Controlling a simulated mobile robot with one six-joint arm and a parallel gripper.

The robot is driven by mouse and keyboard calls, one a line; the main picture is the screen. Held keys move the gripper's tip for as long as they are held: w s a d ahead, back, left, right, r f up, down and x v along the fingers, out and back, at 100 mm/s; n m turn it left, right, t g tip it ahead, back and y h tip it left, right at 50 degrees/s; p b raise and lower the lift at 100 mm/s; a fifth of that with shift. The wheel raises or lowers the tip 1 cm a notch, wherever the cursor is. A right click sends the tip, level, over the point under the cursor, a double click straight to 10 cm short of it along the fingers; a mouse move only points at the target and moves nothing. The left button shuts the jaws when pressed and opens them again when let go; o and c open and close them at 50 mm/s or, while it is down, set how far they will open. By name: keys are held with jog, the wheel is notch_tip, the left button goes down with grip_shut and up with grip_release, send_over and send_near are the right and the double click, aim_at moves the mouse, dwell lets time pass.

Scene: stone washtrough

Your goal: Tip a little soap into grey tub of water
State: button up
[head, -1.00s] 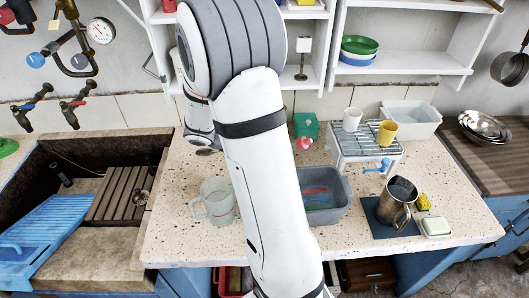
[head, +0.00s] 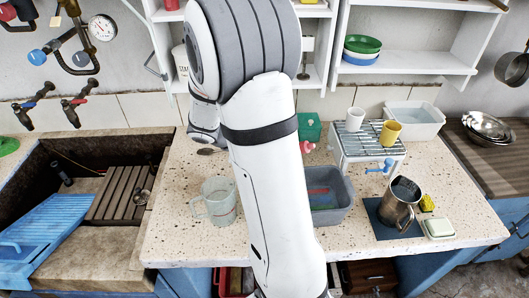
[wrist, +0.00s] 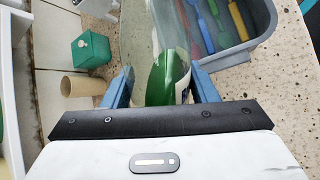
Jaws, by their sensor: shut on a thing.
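My gripper (wrist: 160,88) shows in the wrist view with its two blue fingers shut on a clear bottle (wrist: 136,30) that holds something green. Its far end runs out of the top of the wrist view, so its mouth and exact tilt are hidden. The grey tub (wrist: 262,38) is at the upper right there, beside the bottle, with several coloured things in it. In the head view the grey tub (head: 345,208) stands on the speckled counter, its left part behind my arm. My gripper and the bottle are hidden in the head view.
A glass jug (head: 217,207) stands left of my arm. A green box (head: 310,128) and a cup rack (head: 365,146) are behind the tub. A metal pitcher (head: 398,208) and a soap dish (head: 438,228) are to its right. A cardboard tube (wrist: 82,86) lies near the green box.

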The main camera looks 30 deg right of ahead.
jog(key=shift+f, duration=0.15)
jog(key=shift+w+a+f+t+b, duration=0.15)
jog(key=shift+w+t+b, duration=0.2)
jog(key=shift+b, duration=0.35)
jog(key=shift+f+t+y+b, duration=0.15)
jog(key=shift+t+y+b, duration=0.15)
jog(key=shift+y, duration=0.1)
dwell(0.4)
jog(key=shift+w+a+f+m+b, duration=0.15)
jog(key=shift+f+m+b, duration=0.15)
jog(key=shift+b, duration=0.15)
jog(key=shift+w+a+f+t+y+b, duration=0.1)
jog(key=shift+w+f+t+y+b, duration=0.25)
jog(key=shift+t+b, duration=0.45)
dwell(0.7)
jog(key=shift+a+f+m+t+y+b, duration=0.1)
jog(key=shift+f+m+t+y+b, duration=0.5)
jog(key=shift+b, duration=0.8)
dwell(0.7)
jog(key=shift+f+b, duration=0.3)
jog(key=shift+b, duration=0.05)
jog(key=shift+f+t+y+b, duration=0.25)
jog(key=shift+t+b, duration=0.2)
jog(key=shift+b, duration=0.25)
dwell(0.3)
